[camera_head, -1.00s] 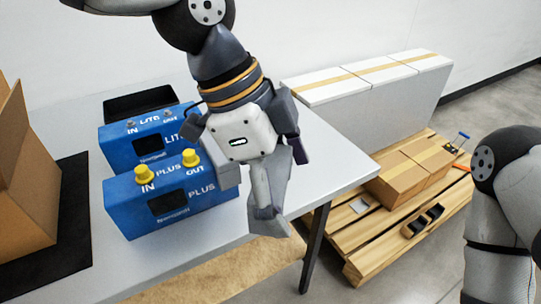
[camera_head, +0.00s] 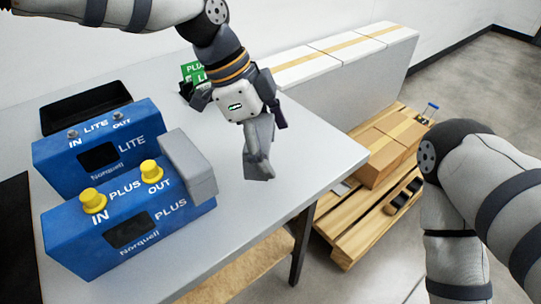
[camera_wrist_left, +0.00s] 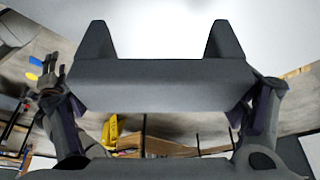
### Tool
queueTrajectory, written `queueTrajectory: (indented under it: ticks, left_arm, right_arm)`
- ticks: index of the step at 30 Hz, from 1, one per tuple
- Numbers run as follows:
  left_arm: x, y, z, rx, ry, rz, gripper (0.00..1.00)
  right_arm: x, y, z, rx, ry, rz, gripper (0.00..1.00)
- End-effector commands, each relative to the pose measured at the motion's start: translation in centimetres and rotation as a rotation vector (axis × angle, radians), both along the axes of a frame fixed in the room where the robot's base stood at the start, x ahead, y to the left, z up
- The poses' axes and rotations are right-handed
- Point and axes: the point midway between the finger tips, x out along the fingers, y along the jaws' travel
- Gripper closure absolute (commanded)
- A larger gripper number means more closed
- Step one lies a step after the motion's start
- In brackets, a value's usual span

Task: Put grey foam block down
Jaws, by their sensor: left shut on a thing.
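My left gripper (camera_head: 256,122) is shut on a grey foam block (camera_head: 259,158) and holds it to the right of the blue PLUS analyser (camera_head: 130,230), apart from it. In the left wrist view the held block (camera_wrist_left: 160,85) is a dark grey bar with two prongs, between the fingers. I cannot tell whether the held block touches the table (camera_head: 300,165). Another grey block (camera_head: 190,168) fits against the right end of the PLUS analyser. My right gripper is out of view; only my right arm shows.
The blue LITE analyser (camera_head: 97,157) stands behind the PLUS one. A black tray (camera_head: 85,107) and green labelled items (camera_head: 193,72) lie further back. Clear tabletop lies right of the analysers. Past the table's right edge stand white boxes (camera_head: 330,65) and a wooden pallet with cartons (camera_head: 380,155).

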Motion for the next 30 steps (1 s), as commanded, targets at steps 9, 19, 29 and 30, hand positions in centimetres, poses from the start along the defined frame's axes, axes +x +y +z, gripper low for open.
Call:
queueTrajectory:
  ticks: [9, 19, 29, 30]
  left_arm:
    - [0.6, -0.1, -3.7, 0.0, -0.004, -0.001, 0.39]
    - [0.6, -0.1, -4.0, 0.001, -0.002, 0.0, 0.0]
    - [0.6, -0.1, -3.7, 0.0, -0.003, 0.0, 0.0]
    - [0.7, 0.0, -3.3, 0.0, -0.004, 0.001, 0.0]
  right_arm:
    - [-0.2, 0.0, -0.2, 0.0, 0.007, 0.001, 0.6]
    - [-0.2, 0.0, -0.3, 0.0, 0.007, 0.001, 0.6]
    - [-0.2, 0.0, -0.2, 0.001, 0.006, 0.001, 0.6]
    - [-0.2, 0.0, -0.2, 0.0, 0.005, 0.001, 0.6]
